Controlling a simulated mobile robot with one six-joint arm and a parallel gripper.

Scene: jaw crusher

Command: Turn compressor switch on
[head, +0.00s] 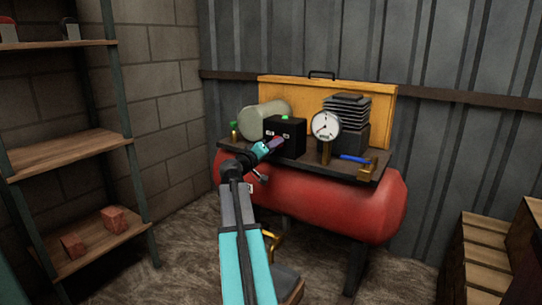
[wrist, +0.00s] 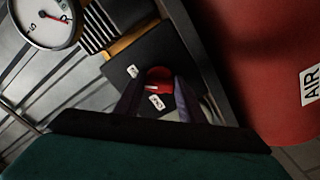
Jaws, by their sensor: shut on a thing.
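The compressor (head: 320,195) is a red tank with a dark top shelf carrying its fittings. My gripper (head: 274,144) reaches the front of this box. In the wrist view, my gripper (wrist: 158,90) has its two dark fingers on either side of a red switch knob (wrist: 158,74), shut on it. Two small white labels sit on the black box face (wrist: 142,55) beside the knob; their lettering is too small to read surely. The fingers partly hide the knob.
A white dial gauge (head: 326,124) stands right of the box, with a finned motor block (head: 347,110) behind it. A blue-handled valve (head: 354,158) is further right. A pale cylinder (head: 265,118) lies behind left. Shelves (head: 70,150) stand left; wooden crates (head: 485,255) stand right.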

